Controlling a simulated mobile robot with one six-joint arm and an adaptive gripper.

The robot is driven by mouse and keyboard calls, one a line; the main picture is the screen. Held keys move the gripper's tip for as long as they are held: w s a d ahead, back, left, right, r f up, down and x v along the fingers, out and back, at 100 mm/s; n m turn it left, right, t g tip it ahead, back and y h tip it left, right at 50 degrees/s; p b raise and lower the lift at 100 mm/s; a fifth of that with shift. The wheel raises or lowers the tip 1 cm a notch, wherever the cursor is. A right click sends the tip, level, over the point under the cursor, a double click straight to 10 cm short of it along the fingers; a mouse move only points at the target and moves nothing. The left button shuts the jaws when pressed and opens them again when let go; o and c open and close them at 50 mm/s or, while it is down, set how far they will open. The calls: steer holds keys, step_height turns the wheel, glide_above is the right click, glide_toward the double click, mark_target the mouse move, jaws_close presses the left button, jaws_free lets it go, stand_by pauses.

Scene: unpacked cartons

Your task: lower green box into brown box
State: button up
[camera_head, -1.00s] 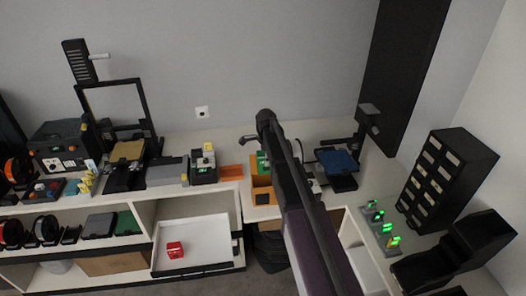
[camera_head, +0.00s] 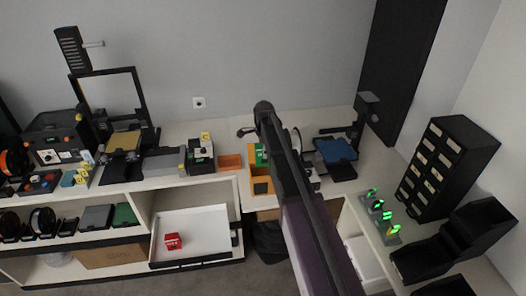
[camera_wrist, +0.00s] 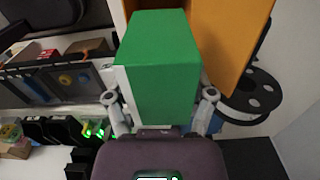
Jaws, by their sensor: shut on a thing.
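The green box (camera_wrist: 160,62) fills the middle of the wrist view, between the two fingers of my gripper (camera_wrist: 160,100). My gripper is shut on it. The brown box (camera_wrist: 238,40), orange-brown and open, stands just beyond and to the right of the green box. In the head view, the green box (camera_head: 261,155) shows at the top of the brown box (camera_head: 262,186), partly hidden by my arm. I cannot tell how far inside it sits. My gripper is hidden behind my arm there.
A small orange tray (camera_head: 230,162) lies on the bench left of the brown box. A printer with a blue plate (camera_head: 335,151) stands to the right. A white tray (camera_head: 205,226) with a red box (camera_head: 172,242) is below. Black drawers (camera_head: 445,165) stand at far right.

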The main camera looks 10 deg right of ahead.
steer(key=shift+f+b, duration=0.8)
steer(key=shift+f, duration=0.3)
step_height(320, 180, down, 7)
steer(key=b, duration=0.7)
stand_by(1.7)
steer(key=o, duration=1.1)
steer(key=shift+r, duration=0.1)
steer(key=shift+r+p, duration=0.15)
steer(key=shift+p, duration=0.15)
steer(key=shift+r+p, duration=5.35)
steer(key=shift+r, duration=0.05)
steer(key=shift+s+f, duration=0.1)
